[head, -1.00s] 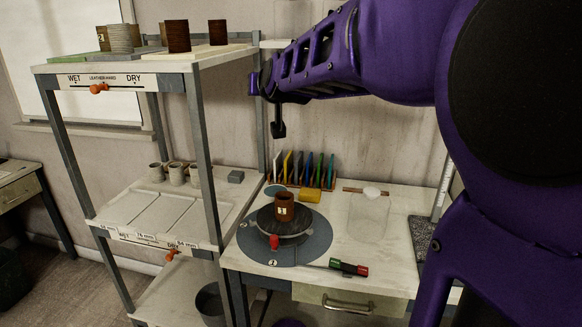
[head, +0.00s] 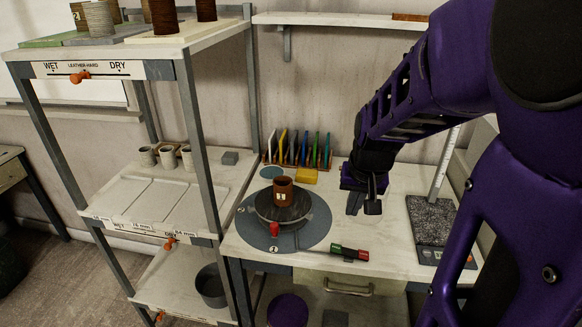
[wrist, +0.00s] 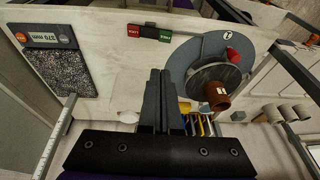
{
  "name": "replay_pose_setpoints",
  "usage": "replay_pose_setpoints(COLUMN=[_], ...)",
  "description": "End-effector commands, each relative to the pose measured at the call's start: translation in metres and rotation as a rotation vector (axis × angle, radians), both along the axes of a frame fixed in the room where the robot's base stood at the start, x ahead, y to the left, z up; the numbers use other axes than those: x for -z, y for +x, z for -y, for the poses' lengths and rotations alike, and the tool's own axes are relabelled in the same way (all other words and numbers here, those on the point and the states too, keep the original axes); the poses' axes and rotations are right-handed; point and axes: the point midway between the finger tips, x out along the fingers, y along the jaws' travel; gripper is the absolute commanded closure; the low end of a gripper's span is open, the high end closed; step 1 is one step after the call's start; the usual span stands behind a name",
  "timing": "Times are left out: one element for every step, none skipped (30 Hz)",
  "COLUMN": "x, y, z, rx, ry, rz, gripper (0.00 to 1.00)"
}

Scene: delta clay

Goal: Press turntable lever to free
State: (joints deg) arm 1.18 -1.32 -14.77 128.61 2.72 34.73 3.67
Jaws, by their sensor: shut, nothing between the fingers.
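The turntable (head: 318,232) is a grey-blue disc on the table with a dark round wheel head (head: 296,215) on it. A brown cup (head: 283,189) with a white tag stands on the wheel head. A lever with green and red ends (head: 349,253) sits near the table's front edge, right of the disc; it also shows in the wrist view (wrist: 156,31), with lettering too small to read surely. My gripper (head: 372,207) is shut and empty above the table, behind and right of the lever. Its closed fingers (wrist: 160,74) show in the wrist view.
A red knob (head: 274,229) sits at the wheel head's front. A rack of coloured tools (head: 298,150) and a yellow block (head: 306,176) stand behind. A speckled dark slab (head: 431,222) lies right, beside an upright ruler. A shelf unit (head: 190,130) stands left.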

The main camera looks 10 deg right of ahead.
Motion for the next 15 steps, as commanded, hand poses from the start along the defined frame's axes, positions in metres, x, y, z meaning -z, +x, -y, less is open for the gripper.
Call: replay_pose_setpoints(x=[0.0017,0.0025,0.0031,0.0034,0.0035,0.0036,0.0035,0.0035,0.0035,0.0034,0.0033,0.0036,0.0041,0.005,0.0072], y=[-0.0039,-0.0052,-0.0063,-0.0066,-0.0067,-0.0068,-0.0066,-0.0064,-0.0063,-0.0064,-0.0063,-0.0062,-0.006,-0.0057,-0.0052], z=[0.0007,0.001,0.0011,0.0011,0.001,0.001,0.001,0.0009,0.001,0.001,0.0009,0.0009,0.0009,0.001,0.001], rx=[0.005,0.006,0.007,0.007,0.007,0.007,0.007,0.007,0.006,0.006,0.006,0.006,0.006,0.006,0.006], ry=[0.002,0.003,0.004,0.004,0.004,0.004,0.004,0.004,0.004,0.004,0.004,0.004,0.004,0.004,0.004], rz=[-0.012,-0.016,-0.02,-0.021,-0.023,-0.023,-0.021,-0.021,-0.021,-0.02,-0.02,-0.02,-0.02,-0.021,-0.022], gripper=[1.0,1.0,1.0,1.0,1.0,1.0,1.0,1.0,1.0,1.0,1.0,1.0,1.0,1.0,1.0])
